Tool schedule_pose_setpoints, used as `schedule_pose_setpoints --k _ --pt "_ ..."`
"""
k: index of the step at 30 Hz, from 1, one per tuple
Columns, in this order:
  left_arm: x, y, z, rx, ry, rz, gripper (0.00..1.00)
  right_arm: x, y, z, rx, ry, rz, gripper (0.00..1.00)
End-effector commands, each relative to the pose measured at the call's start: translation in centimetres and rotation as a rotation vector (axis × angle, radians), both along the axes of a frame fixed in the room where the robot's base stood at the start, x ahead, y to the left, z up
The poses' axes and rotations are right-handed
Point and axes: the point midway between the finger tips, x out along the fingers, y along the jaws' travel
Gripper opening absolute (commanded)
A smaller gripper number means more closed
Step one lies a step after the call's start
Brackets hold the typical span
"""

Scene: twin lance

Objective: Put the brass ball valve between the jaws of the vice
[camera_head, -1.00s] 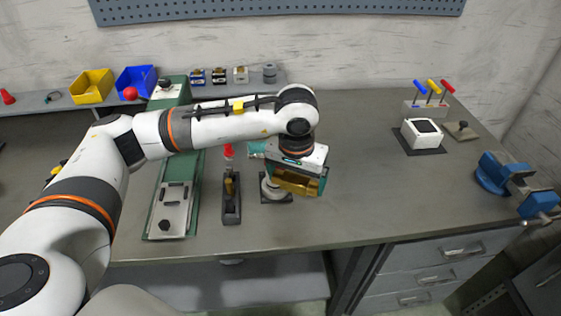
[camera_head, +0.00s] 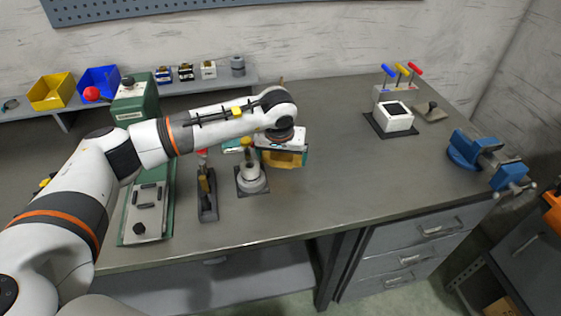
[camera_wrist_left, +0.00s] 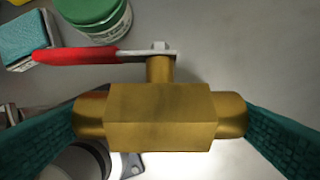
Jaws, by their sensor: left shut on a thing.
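The brass ball valve (camera_wrist_left: 160,118) with a red lever handle (camera_wrist_left: 75,56) fills the middle of the left wrist view. My left gripper (camera_wrist_left: 160,125) is shut on it, with a teal finger pad at each end of its body. In the head view the gripper (camera_head: 284,158) holds the valve over the bench, right of the round grey-white stand. The blue vice (camera_head: 478,154) is at the right edge of the bench, well apart from the valve. My right gripper is not in view.
A round stand (camera_head: 251,180) and a dark narrow holder (camera_head: 207,198) are left of the gripper. A white box (camera_head: 394,118) on a dark mat and a rack of coloured-handled tools (camera_head: 398,77) stand back right. The bench (camera_head: 350,180) between gripper and vice is clear.

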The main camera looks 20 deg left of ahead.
Motion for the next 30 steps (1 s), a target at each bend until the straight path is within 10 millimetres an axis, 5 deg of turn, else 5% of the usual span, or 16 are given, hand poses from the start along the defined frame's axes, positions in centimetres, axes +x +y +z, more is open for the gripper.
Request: schedule_pose_setpoints --k 6,16,17,18,30 --pt "0.0 0.0 -2.7 0.001 0.0 0.0 0.49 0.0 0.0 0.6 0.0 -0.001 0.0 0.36" --pt "0.0 0.0 -3.1 0.0 -0.002 0.0 0.49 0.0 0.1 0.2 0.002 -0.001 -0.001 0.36" --pt "0.0 0.0 -3.3 0.001 0.0 -0.001 0.96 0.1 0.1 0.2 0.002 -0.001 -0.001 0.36" --pt "0.0 0.0 -3.2 0.001 0.0 0.0 1.0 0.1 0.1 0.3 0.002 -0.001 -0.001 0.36" --pt "-0.3 -0.1 -1.6 -0.001 -0.003 -0.002 1.0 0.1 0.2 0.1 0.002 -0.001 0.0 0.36"
